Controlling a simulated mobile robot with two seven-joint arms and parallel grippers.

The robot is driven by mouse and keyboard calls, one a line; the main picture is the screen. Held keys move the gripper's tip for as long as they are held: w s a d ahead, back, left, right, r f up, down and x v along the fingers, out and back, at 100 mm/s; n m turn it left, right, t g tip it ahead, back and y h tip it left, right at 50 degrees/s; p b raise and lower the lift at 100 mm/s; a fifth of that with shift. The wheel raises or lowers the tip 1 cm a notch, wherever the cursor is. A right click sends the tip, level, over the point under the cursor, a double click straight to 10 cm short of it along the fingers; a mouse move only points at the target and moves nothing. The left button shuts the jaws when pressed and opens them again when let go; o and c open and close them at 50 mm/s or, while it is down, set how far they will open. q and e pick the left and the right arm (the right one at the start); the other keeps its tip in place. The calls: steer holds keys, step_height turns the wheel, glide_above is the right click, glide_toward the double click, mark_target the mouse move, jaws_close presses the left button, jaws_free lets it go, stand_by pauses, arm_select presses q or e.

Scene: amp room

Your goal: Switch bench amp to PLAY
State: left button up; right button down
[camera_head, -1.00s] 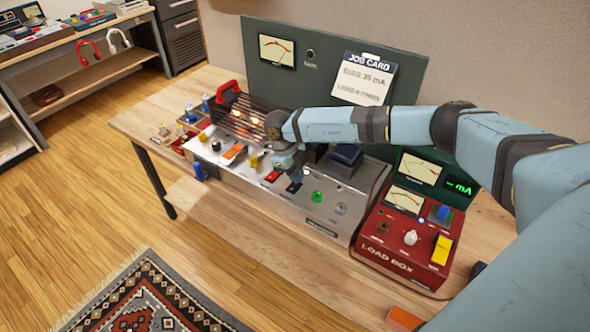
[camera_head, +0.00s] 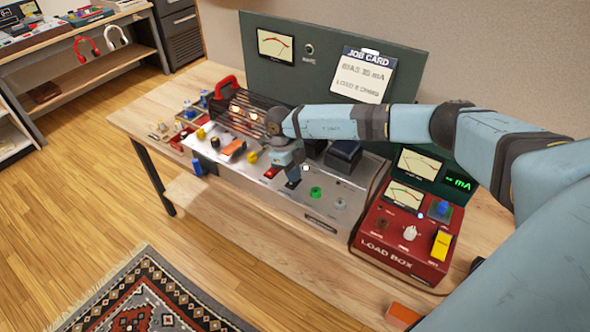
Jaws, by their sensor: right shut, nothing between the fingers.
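The bench amp (camera_head: 262,198) is a long silver chassis on the wooden bench, with yellow knobs, an orange switch (camera_head: 233,148), a red switch (camera_head: 271,172), a dark switch (camera_head: 293,183) and a green lamp (camera_head: 316,193) on its sloped front panel. Its switch labels are too small to read. My right gripper (camera_head: 290,172) is shut and empty, pointing down over the panel at the red and dark switches. I cannot tell whether it touches either one. The arm and gripper hide part of the amp behind. My left gripper is out of view.
A red load box (camera_head: 385,247) with a meter and yellow switch stands right of the amp, with a green mA meter (camera_head: 423,170) behind. A job card (camera_head: 362,75) hangs on the grey back panel. Small parts sit in a tray (camera_head: 176,144) at left.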

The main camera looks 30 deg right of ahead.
steer(key=shift+s+a+r, duration=0.1)
steer(key=shift+a, duration=0.05)
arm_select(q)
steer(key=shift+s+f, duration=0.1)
arm_select(e)
steer(key=shift+r, duration=0.35)
steer(key=r, duration=0.1)
steer(key=r+p, duration=0.2)
steer(key=shift+w+d, duration=0.25)
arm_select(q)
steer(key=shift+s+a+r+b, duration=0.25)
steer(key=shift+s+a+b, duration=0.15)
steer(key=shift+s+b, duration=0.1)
arm_select(e)
steer(key=v, duration=1)
steer(key=shift+d, duration=0.65)
